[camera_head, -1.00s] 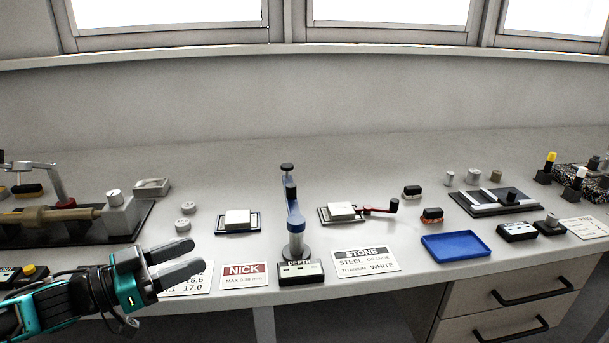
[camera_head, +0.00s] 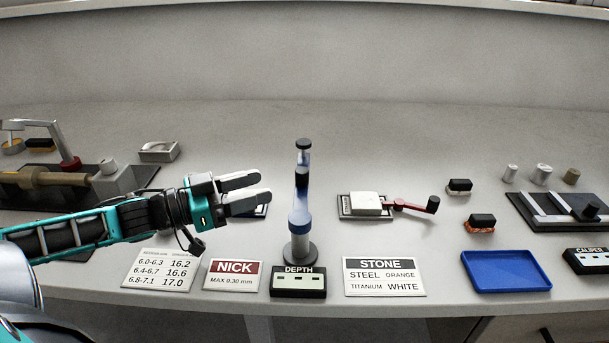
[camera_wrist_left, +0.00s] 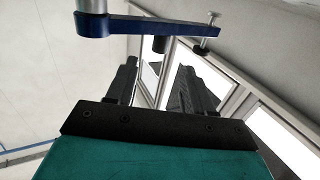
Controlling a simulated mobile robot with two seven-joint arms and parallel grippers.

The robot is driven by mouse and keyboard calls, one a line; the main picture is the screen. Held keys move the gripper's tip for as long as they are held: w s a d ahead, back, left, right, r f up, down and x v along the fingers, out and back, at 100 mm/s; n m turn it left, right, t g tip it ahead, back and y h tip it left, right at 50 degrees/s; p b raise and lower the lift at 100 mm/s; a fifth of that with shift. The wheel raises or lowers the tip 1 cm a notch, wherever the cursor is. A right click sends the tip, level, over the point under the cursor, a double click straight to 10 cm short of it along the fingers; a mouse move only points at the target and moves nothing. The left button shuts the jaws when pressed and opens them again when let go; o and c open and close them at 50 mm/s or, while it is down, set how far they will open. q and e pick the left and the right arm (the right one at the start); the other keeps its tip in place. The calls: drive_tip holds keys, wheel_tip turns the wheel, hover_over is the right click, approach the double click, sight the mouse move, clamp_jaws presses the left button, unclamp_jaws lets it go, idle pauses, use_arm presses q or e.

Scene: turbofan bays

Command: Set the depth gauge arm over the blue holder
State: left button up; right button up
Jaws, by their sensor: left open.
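The depth gauge stands upright in the middle of the bench, with a grey round base and a blue arm (camera_head: 302,190) that points away from me to a black-topped probe. The blue arm also shows in the wrist view (camera_wrist_left: 150,26), ahead of and above the fingers. My left gripper (camera_head: 266,187) is open and empty, just left of the gauge and apart from it; its fingers show in the wrist view (camera_wrist_left: 160,78). The dark blue holder (camera_head: 262,211) is mostly hidden behind the gripper, with only an edge showing. My right gripper is not in view.
The DEPTH display (camera_head: 298,281) sits in front of the gauge. To its right are a holder with a white block (camera_head: 366,203), a red arm (camera_head: 408,206) and a blue tray (camera_head: 506,270). NICK (camera_head: 234,274) and STONE (camera_head: 384,276) cards lie at the front edge.

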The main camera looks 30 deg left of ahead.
sight(296, 175)
use_arm(q)
drive_tip(key=shift+b+x, duration=1.6)
drive_tip(key=shift+x, duration=3.55)
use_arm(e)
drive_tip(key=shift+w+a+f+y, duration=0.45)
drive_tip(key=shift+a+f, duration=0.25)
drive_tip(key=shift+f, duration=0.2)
use_arm(q)
drive_tip(key=shift+c, duration=0.4)
clamp_jaws()
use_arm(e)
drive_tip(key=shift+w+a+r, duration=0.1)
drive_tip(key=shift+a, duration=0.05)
